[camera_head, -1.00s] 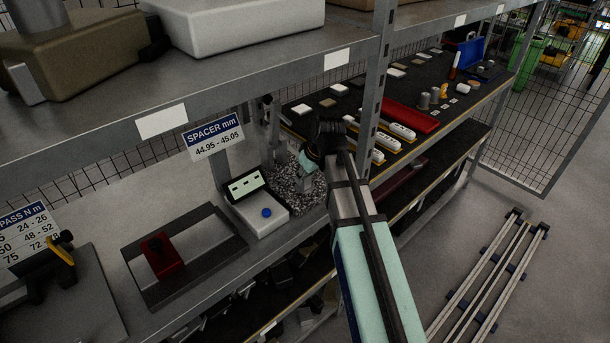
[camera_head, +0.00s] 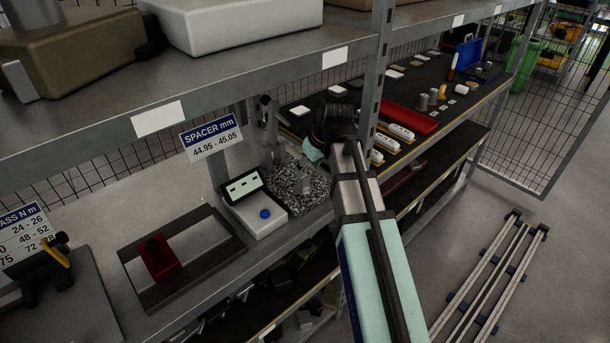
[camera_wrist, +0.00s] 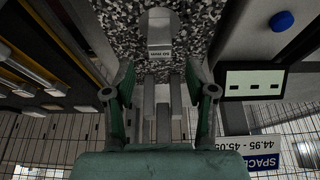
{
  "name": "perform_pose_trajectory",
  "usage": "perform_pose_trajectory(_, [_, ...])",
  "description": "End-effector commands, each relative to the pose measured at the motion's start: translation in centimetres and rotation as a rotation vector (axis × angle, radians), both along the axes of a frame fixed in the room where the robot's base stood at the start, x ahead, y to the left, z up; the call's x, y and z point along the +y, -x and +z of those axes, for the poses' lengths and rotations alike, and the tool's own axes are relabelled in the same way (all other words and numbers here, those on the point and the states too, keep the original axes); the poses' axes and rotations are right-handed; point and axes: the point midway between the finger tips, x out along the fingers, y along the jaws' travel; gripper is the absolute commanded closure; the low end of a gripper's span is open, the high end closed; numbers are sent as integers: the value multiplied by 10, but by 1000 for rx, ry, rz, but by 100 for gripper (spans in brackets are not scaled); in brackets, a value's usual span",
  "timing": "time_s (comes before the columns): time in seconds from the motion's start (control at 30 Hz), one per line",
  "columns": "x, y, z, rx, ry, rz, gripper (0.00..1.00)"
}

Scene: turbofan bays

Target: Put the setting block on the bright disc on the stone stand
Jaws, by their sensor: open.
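The speckled stone stand (camera_head: 312,192) is on the shelf, right of the white readout box, and fills the upper middle of the wrist view (camera_wrist: 118,22). A small light-grey block, seemingly the setting block (camera_head: 303,183), stands on the stone. It also shows in the wrist view (camera_wrist: 160,28), with a small label at its lower end. My gripper (camera_head: 312,152) is open and empty, above and behind the block in the head view. In the wrist view its green fingers (camera_wrist: 160,78) are spread, with the block beyond their tips.
The stand's grey column (camera_head: 272,150) rises behind the stone. The white readout box (camera_head: 256,213) with a blue button is close on the left. A shelf upright (camera_head: 374,85) stands near my arm. A red block (camera_head: 158,260) sits in a dark tray.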

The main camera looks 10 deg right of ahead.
Motion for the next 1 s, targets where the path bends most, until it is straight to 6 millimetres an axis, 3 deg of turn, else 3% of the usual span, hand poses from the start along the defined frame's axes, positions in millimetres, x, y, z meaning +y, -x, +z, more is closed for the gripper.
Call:
perform_pose_trajectory(0.4, [-10,18,51,-1,0,0,44])
perform_pose_trajectory(1.0, [-12,22,59,1,0,0,44])
